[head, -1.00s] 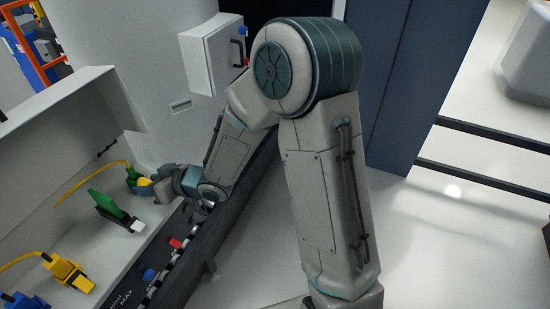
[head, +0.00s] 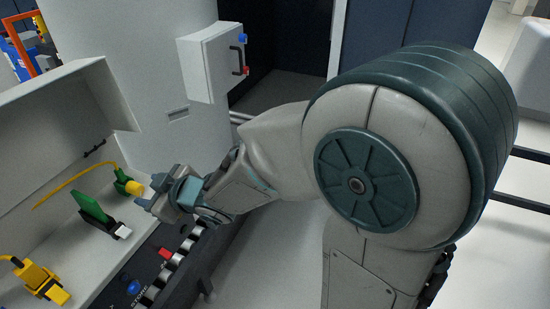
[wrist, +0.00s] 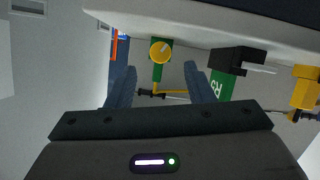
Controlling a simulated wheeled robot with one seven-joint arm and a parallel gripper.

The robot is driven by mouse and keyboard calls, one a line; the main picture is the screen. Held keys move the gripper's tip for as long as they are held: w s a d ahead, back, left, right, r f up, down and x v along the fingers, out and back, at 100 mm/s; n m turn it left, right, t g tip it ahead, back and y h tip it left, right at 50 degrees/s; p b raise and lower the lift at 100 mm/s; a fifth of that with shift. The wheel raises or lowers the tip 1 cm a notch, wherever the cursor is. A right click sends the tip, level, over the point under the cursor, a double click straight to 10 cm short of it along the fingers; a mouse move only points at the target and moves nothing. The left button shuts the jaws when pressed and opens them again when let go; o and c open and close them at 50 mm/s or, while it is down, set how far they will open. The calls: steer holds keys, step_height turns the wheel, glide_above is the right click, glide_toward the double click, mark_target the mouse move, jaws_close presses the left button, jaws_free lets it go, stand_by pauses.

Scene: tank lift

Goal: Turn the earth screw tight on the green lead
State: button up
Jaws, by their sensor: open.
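The green lead's end is a green block (head: 121,176) with a yellow cable, on the pale ledge at the left of the head view. The earth screw is the round yellow knob (head: 134,188) on its near face. My gripper (head: 150,198) is open close to the knob. In the wrist view the knob shows between and just beyond the two open fingertips (wrist: 159,70). I cannot tell whether they touch it.
A green plate (head: 90,206) with a black-and-white end stands beside the lead; the wrist view shows its "R5" mark (wrist: 222,86). A yellow connector (head: 41,281) is further left. A dark panel with a red knob (head: 165,253) and a blue knob (head: 133,287) runs below the ledge.

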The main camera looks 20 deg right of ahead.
steer(key=s+d+r+m+h+p, duration=0.1)
steer(key=s+d+r+m+h, duration=0.1)
steer(key=d, duration=0.6)
steer(key=s+d+r+m+h+p, duration=0.1)
steer(key=s+d+r+m+h, duration=0.1)
steer(key=d, duration=0.7)
steer(key=s+d+r+m+h+p, duration=0.1)
steer(key=s+d+r+m+h, duration=0.1)
steer(key=d+m+h, duration=0.3)
steer(key=shift+d+r+m+h, duration=0.3)
steer(key=shift+d+r+h, duration=0.55)
steer(key=shift+d, duration=0.9)
steer(key=shift+f, duration=0.15)
